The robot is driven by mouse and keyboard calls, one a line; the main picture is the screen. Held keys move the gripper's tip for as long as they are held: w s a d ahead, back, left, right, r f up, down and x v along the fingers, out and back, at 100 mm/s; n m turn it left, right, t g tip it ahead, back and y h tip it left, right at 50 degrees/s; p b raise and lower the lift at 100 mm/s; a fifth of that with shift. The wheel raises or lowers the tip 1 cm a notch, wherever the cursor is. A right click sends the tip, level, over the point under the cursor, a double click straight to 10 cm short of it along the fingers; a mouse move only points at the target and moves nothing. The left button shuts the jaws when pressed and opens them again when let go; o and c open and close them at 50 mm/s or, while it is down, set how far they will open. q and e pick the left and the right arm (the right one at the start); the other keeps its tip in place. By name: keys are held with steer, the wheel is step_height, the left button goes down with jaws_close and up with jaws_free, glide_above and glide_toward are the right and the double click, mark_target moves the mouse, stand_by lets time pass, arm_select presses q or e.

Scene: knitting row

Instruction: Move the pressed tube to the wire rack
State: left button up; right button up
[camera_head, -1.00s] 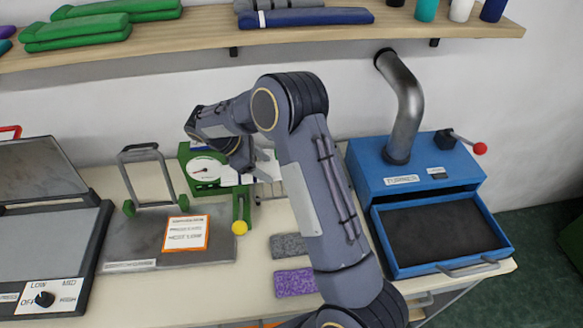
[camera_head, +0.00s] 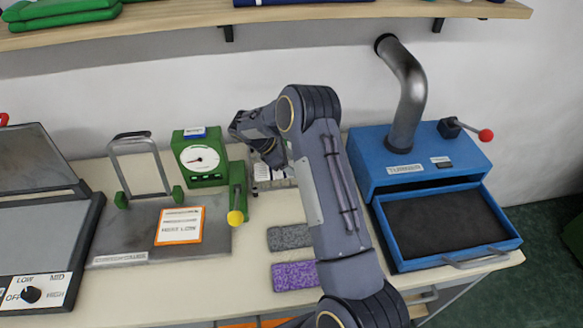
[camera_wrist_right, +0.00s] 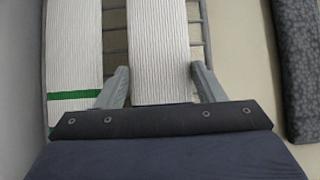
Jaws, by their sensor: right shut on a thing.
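My right gripper (camera_wrist_right: 160,82) is shut on a white ribbed tube (camera_wrist_right: 157,35), one finger on each side of it. The tube lies over the wire rack (camera_wrist_right: 197,30); whether it rests on the wires I cannot tell. A second white ribbed tube with a green stripe (camera_wrist_right: 74,55) lies beside it on the left, apart from it. In the head view the wire rack (camera_head: 262,184) stands right of the green dial gauge (camera_head: 203,160), and my right arm and gripper partly hide it. My left gripper is not in view.
The grey press plate (camera_head: 130,227) with an orange-edged card (camera_head: 180,226) lies to the left. A grey flat piece (camera_head: 289,237) and a purple one (camera_head: 294,275) lie in front of the rack. The blue furnace (camera_head: 410,168) stands right with its drawer (camera_head: 445,225) open.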

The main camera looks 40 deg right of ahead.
steer(key=shift+f, duration=0.2)
steer(key=o, duration=0.9)
steer(key=shift+o, duration=0.2)
steer(key=shift+r, duration=0.1)
